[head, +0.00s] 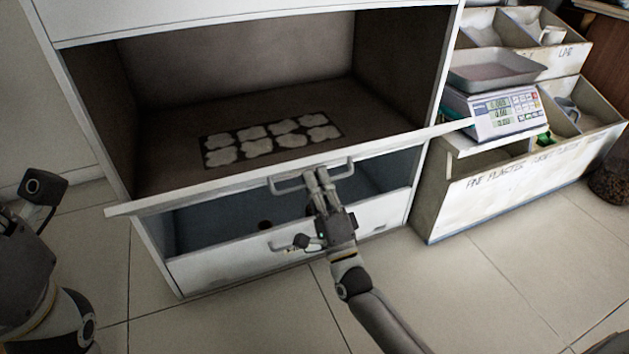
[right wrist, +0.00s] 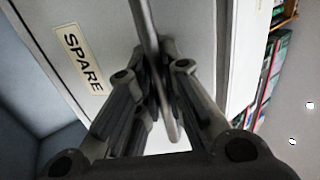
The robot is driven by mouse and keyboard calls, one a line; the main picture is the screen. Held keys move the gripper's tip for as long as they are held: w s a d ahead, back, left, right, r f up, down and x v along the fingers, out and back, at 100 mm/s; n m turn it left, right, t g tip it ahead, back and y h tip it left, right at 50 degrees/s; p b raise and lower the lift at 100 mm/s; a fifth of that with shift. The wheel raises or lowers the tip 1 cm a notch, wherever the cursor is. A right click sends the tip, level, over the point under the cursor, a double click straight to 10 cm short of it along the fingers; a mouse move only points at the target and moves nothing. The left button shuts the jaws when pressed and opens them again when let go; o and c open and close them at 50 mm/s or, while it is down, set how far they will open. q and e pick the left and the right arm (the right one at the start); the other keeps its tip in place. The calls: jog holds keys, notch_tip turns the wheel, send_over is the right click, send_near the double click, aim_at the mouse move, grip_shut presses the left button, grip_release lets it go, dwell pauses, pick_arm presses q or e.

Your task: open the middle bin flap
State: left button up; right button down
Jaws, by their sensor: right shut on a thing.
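A white cabinet (head: 245,20) stands in front of me. Its middle bin is open, and the middle bin flap (head: 175,201) is swung down and outward, with its front edge towards me. A bar handle (head: 287,185) is on this flap; it also shows in the right wrist view (right wrist: 148,28). My right gripper (head: 317,176) is shut on this handle; its fingers hide part of the bar. In the right wrist view a SPARE label (right wrist: 82,58) is on the white face beside the handle. My left gripper is only partly in view at the left edge; its fingertips do not show.
A dark sheet with pale shapes (head: 270,140) lies inside the middle bin. Below is the open lower bin with its white front (head: 215,265) and handle. At the right stand a labelled white bin unit (head: 520,185) and a scale (head: 500,112). The tiled floor is clear in front.

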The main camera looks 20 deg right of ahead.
jog(key=shift+s+f+b, duration=0.3)
jog(key=shift+f+b, duration=0.05)
jog(key=shift+f, duration=0.2)
jog(key=c, duration=1.5)
grip_release()
jog(key=shift+c, duration=0.2)
jog(key=v, duration=1.2)
